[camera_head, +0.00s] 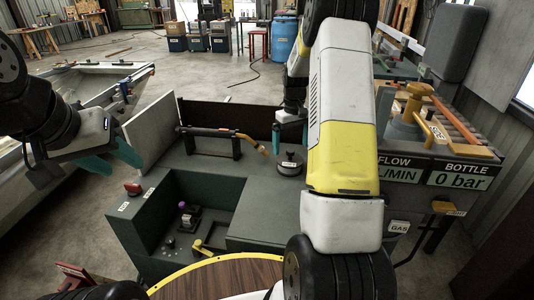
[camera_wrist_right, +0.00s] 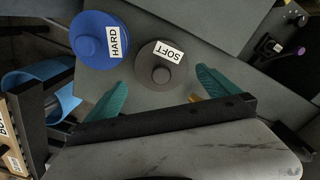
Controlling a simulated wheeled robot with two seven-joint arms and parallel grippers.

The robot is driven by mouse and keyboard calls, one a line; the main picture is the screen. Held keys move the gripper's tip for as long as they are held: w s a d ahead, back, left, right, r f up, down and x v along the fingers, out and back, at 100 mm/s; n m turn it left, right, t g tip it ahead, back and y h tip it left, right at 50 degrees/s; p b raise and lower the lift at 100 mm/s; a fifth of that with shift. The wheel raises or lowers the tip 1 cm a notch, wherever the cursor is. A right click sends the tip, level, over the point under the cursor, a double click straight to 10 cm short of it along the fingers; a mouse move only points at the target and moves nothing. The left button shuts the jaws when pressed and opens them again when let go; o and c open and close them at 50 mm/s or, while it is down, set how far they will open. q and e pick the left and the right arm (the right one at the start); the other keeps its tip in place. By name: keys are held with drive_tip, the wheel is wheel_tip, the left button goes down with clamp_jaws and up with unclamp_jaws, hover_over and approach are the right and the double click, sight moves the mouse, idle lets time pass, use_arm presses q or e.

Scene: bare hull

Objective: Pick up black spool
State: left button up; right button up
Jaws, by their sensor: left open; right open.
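The black spool (camera_wrist_right: 160,70) is a dark round spool with a white "SOFT" label, lying in the right wrist view just beyond my fingertips. In the head view the black spool (camera_head: 290,164) sits on the dark green bench top, left of my right arm. My right gripper (camera_wrist_right: 161,88) is open and empty, its teal fingers spread either side of the spool's line and apart from it. In the head view my right gripper (camera_head: 290,135) shows just above the spool, partly hidden by my arm. My left gripper (camera_head: 122,162) is open and empty at the left.
A blue spool (camera_wrist_right: 95,40) labelled "HARD" stands close beside the black spool; my arm hides it in the head view. A torch on a stand (camera_head: 215,136) lies to the left. A grey plate (camera_head: 150,130) stands upright near my left gripper. The bench has an open recess.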

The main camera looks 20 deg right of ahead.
sight(290, 159)
wheel_tip(290, 159, down, 8)
drive_tip(key=shift+w+a+r, duration=0.1)
drive_tip(key=shift+r, duration=0.05)
drive_tip(key=c, duration=1.7)
